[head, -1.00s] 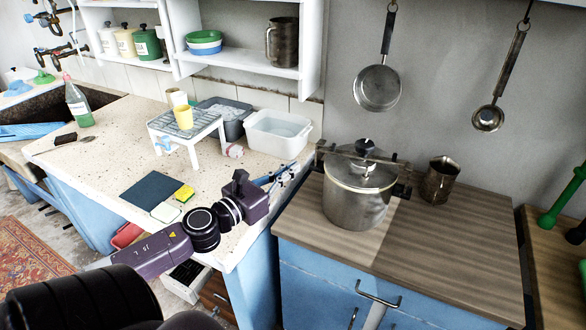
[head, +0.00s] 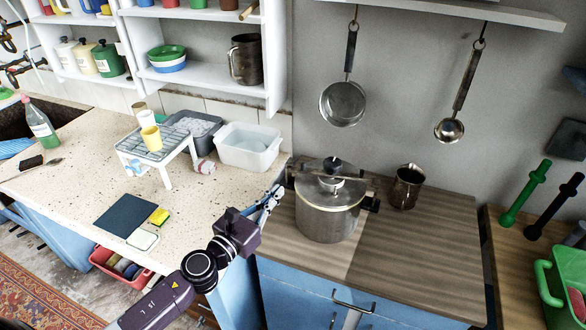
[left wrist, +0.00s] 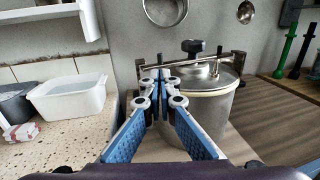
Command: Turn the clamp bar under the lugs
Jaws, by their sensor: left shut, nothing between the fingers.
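The steel pressure pot (head: 326,222) stands on the wooden counter with its lid on. It also shows in the left wrist view (left wrist: 208,118). The clamp bar (head: 314,172) lies across the lid under a dark knob (head: 333,165). In the left wrist view the bar (left wrist: 172,67) runs roughly between the upright lugs. The right lug (head: 372,203) and the left lug (head: 291,173) stand at the pot's sides. My left gripper (head: 274,194) is shut and empty, just left of the pot near the left lug, apparently not touching. In the left wrist view its blue fingers (left wrist: 160,78) hide part of the pot's left side.
A steel jug (head: 407,187) stands right of the pot. A white tub (head: 248,150), a small rack (head: 155,155) and a dark mat (head: 125,215) lie on the speckled counter. A pan (head: 343,104) and a ladle (head: 449,130) hang behind. The wooden counter's front right is clear.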

